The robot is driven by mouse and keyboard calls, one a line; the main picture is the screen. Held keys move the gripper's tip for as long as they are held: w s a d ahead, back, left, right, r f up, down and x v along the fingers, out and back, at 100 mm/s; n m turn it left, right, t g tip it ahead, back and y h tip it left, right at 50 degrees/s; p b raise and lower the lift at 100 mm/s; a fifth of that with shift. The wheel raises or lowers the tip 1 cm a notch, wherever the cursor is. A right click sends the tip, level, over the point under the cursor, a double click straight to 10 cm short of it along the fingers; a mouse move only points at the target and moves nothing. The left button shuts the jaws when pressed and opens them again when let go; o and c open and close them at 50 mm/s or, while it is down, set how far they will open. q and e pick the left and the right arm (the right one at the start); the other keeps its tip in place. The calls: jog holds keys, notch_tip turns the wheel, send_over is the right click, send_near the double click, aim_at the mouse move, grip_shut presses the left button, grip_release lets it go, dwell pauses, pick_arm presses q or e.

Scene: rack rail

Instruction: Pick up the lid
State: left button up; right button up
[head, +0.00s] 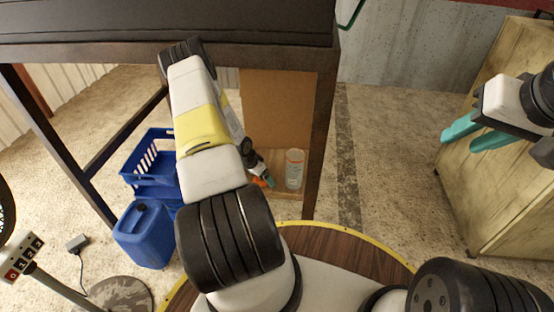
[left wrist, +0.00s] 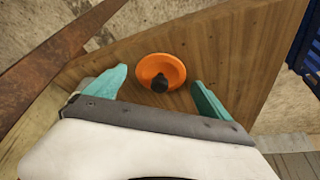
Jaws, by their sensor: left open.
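The lid (left wrist: 161,70) is an orange disc with a black knob, lying knob up on a wooden board in the left wrist view. In the head view only a bit of its orange edge (head: 259,182) shows beside my left gripper (head: 265,178). In the left wrist view the teal fingers of my left gripper (left wrist: 158,76) are open. The lid lies between their tips in the picture, with a gap on both sides, and nothing is held. My right gripper (head: 462,140) is empty at the right of the head view, its fingers apart.
A clear jar (head: 295,170) stands on the wooden shelf right of the lid. A dark table frame (head: 326,120) rises around the shelf. Blue crates (head: 150,160) and a blue canister (head: 143,235) stand left. A wooden cabinet (head: 510,180) stands far right, with clear floor before it.

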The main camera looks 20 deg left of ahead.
pick_arm(q)
jog(key=c, duration=1.4)
